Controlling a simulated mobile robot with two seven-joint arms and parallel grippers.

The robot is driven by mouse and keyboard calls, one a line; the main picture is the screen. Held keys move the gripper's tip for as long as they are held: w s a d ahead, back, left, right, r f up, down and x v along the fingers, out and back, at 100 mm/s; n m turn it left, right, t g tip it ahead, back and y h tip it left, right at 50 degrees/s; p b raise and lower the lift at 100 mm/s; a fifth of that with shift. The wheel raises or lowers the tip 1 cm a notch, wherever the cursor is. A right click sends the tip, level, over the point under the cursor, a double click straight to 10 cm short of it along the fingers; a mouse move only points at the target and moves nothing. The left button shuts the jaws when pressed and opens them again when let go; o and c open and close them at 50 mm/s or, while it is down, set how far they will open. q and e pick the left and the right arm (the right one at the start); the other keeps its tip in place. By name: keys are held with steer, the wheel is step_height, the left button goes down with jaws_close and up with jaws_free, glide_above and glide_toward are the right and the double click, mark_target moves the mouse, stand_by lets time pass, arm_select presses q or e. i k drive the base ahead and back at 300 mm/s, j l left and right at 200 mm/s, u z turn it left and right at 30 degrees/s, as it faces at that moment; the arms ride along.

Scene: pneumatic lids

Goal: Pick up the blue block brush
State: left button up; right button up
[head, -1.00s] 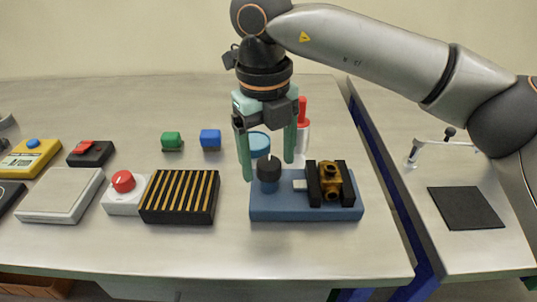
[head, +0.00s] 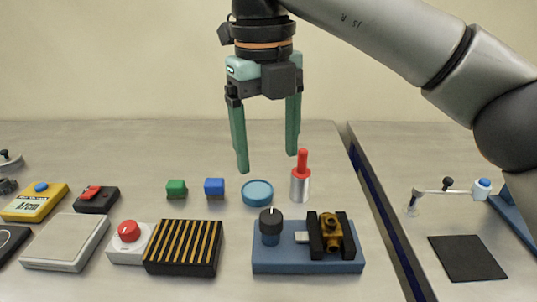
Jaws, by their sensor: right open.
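The blue block brush (head: 214,187) is a small blue block on a dark base, standing on the table left of centre in the head view. A similar green block (head: 176,189) stands just left of it. My right gripper (head: 267,163) hangs above the table, to the right of the blue block brush and apart from it. Its two long green fingers point down, wide apart, with nothing between them. My left gripper does not show.
A round blue dish (head: 257,193) and a red-handled metal tool (head: 301,180) stand right of the block. In front are a black-and-yellow striped pad (head: 184,247) and a blue fixture (head: 290,262) with a brass part. Bare table (head: 120,150) lies behind the blocks.

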mark_target(215, 187)
steer(key=k, duration=1)
